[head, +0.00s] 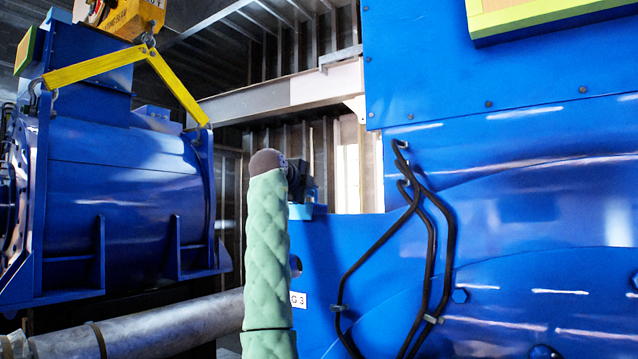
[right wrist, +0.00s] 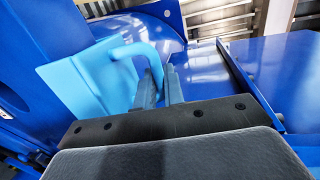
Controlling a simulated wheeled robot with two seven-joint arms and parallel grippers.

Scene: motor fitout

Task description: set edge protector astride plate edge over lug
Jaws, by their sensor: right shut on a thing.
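The edge protector is a light blue piece with a bent handle; in the head view part of it (head: 308,211) shows at the top edge of the blue plate (head: 345,250). In the right wrist view its broad light blue face (right wrist: 78,82) and looped handle are clear. My right gripper (head: 300,180) is shut on the handle; its fingers also show in the right wrist view (right wrist: 160,88). I cannot tell whether the protector straddles or touches the edge. A dark hole (head: 295,266) shows in the plate, partly behind my green-sleeved arm; whether it is the lug is unclear. My left gripper is out of view.
Black cables (head: 430,250) run down the large blue housing (head: 520,180) at the right. A grey pipe (head: 170,325) lies low at the left. A "G 3" label (head: 299,299) is on the plate.

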